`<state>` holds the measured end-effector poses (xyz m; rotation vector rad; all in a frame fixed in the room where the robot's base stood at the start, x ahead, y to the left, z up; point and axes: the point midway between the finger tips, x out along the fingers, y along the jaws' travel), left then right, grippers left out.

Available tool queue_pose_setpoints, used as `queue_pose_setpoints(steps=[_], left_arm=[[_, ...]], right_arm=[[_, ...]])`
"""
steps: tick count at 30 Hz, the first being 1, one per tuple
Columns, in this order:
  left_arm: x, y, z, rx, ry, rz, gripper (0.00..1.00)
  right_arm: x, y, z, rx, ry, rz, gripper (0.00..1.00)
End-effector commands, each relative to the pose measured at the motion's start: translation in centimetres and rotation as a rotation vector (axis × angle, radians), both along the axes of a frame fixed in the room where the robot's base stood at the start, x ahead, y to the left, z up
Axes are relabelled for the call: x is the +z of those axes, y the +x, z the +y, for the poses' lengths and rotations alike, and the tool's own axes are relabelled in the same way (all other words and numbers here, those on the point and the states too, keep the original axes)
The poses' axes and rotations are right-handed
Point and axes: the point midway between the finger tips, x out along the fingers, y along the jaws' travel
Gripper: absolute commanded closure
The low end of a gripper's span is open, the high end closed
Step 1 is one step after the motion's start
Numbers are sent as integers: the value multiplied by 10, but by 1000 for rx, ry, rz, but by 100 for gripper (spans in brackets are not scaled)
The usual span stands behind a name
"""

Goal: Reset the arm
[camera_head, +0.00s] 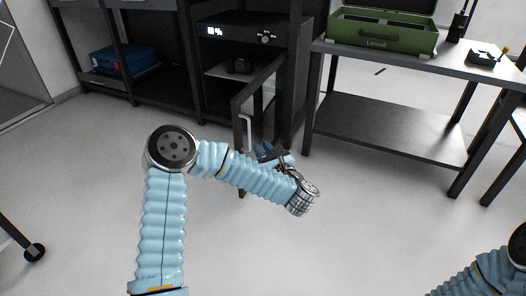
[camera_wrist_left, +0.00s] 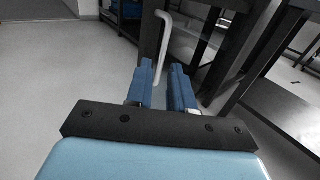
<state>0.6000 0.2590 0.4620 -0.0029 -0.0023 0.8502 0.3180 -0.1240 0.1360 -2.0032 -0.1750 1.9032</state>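My left arm comes in from the left, bent at the elbow, with its wrist turned back toward the cabinet. My left gripper (camera_head: 272,155) is near the open glass door (camera_head: 262,105) of the black oven-like unit (camera_head: 252,35). In the left wrist view its two blue fingers (camera_wrist_left: 163,84) are apart. The door's pale handle (camera_wrist_left: 170,45) shows beyond and partly between the fingers; I cannot tell whether they touch it. The handle (camera_head: 246,134) also shows in the head view. Part of my right arm shows at the lower right; its gripper is out of view.
A dark shelf rack holds a blue toolbox (camera_head: 122,60) at the left. A metal table (camera_head: 395,60) at the right bears a green case (camera_head: 382,32), a black radio (camera_head: 459,25) and a small black tray (camera_head: 486,59). The floor in front is open, with a caster at the left.

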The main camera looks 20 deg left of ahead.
Motion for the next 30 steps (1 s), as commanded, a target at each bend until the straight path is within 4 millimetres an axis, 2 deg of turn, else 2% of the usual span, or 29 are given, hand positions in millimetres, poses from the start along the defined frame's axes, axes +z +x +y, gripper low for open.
queue_pose_setpoints(steps=[13, 17, 20, 23, 24, 26, 27, 29, 30], left_arm=[[-1, 1, -1, -6, 5, 9, 78], [-23, 9, -17, -132, 110, 160, 78], [-69, 15, -49, -376, 340, 431, 78], [-137, 0, -92, -723, 708, 757, 78], [-165, -14, -107, -876, 875, 872, 78], [-205, -43, -125, -1097, 1119, 1004, 78], [-228, -65, -134, -1240, 1272, 1064, 78], [-257, -100, -142, -1439, 1481, 1118, 78], [-272, -123, -145, -1564, 1608, 1132, 78]], right_arm=[[0, 0, 0, 0, 0, 0, 57], [0, 0, 0, 0, 0, 0, 57], [0, 0, 0, 0, 0, 0, 57], [0, 0, 0, 0, 0, 0, 57], [0, 0, 0, 0, 0, 0, 57], [0, 0, 0, 0, 0, 0, 57], [0, 0, 0, 0, 0, 0, 57], [0, 0, 0, 0, 0, 0, 57], [0, 0, 0, 0, 0, 0, 57]])
